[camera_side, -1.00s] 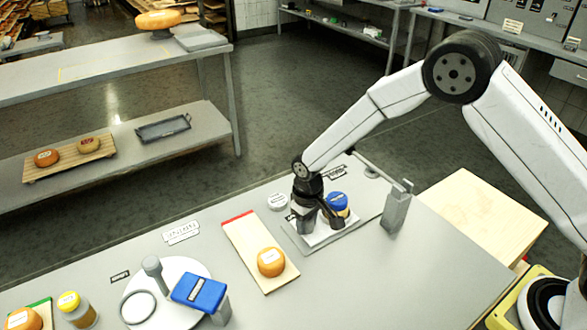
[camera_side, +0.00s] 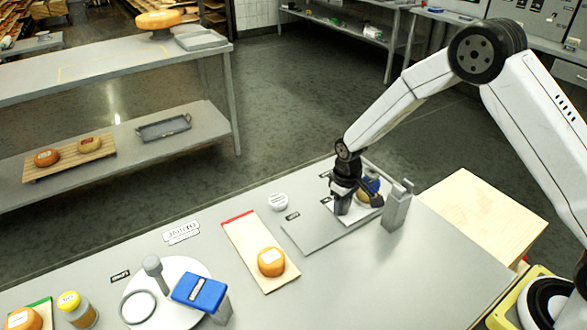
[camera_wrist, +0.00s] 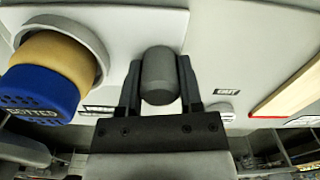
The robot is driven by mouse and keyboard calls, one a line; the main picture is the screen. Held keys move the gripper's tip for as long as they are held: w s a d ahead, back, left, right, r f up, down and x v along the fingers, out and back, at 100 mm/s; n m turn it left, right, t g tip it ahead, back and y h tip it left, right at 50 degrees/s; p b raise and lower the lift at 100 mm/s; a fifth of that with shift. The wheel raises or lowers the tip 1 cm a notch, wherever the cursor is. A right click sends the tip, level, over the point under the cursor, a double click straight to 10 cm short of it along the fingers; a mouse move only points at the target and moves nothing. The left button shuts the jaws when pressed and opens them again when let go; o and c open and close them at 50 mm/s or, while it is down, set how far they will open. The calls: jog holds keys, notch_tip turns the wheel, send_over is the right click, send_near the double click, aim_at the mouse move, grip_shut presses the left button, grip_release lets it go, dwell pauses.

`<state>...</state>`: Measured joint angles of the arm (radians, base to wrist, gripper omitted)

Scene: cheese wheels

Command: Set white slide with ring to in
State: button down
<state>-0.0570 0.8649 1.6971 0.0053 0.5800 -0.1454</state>
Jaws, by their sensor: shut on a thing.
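The white slide (camera_side: 354,214) lies at the right end of its grey base plate (camera_side: 315,236). In the wrist view the slide (camera_wrist: 120,35) carries a grey ring (camera_wrist: 98,42). A tan jar or shaker (camera_wrist: 62,55) with a blue perforated cap (camera_wrist: 38,93) sits in the ring; the blue cap also shows in the side view (camera_side: 372,184), partly behind my gripper. My gripper (camera_side: 357,207) points down over the slide. In the wrist view its fingers (camera_wrist: 158,95) are shut on an upright grey knob (camera_wrist: 158,72). The knob's foot is hidden in the side view.
A grey post (camera_side: 395,212) stands close right of the slide. Left of the base plate are a round white lid (camera_side: 277,201) and a red-ended board (camera_side: 245,238) with an orange cheese (camera_side: 271,262). Further left are a white disc (camera_side: 180,315) and a blue-topped stand (camera_side: 200,292).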

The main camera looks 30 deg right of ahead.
jog(key=shift+d, duration=0.35)
jog(key=shift+c, duration=2.4)
grip_release()
jog(key=shift+o, duration=1.1)
jog(key=shift+a, duration=0.1)
jog(key=shift+r, duration=0.2)
jog(key=shift+r, duration=3.75)
jog(key=shift+s, duration=0.1)
